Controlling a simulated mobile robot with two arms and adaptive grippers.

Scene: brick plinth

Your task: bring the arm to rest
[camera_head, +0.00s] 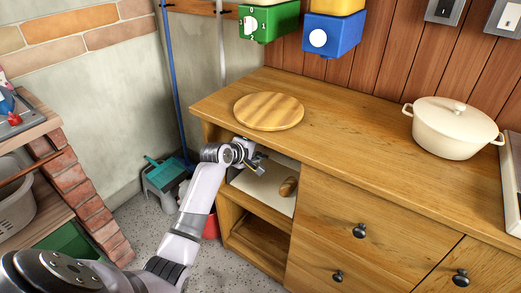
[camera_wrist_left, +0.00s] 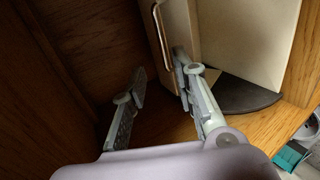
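My left arm reaches from the lower left in the head view to the open upper shelf of the wooden cabinet (camera_head: 235,204). My left gripper (camera_head: 256,164) is at the shelf opening, below the worktop, partly in shadow. In the left wrist view its two fingers (camera_wrist_left: 160,68) stand apart, with bare wood seen between them. The right-hand finger is close to a cream panel (camera_wrist_left: 245,38) with a metal handle; I cannot tell whether they touch. My right gripper is not in view.
A round wooden board (camera_head: 269,111) lies on the worktop above the gripper. A cream pot (camera_head: 452,128) stands to the right. Green (camera_head: 268,22) and blue (camera_head: 331,36) boxes hang above. A brick-edged counter (camera_head: 85,190) is at left.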

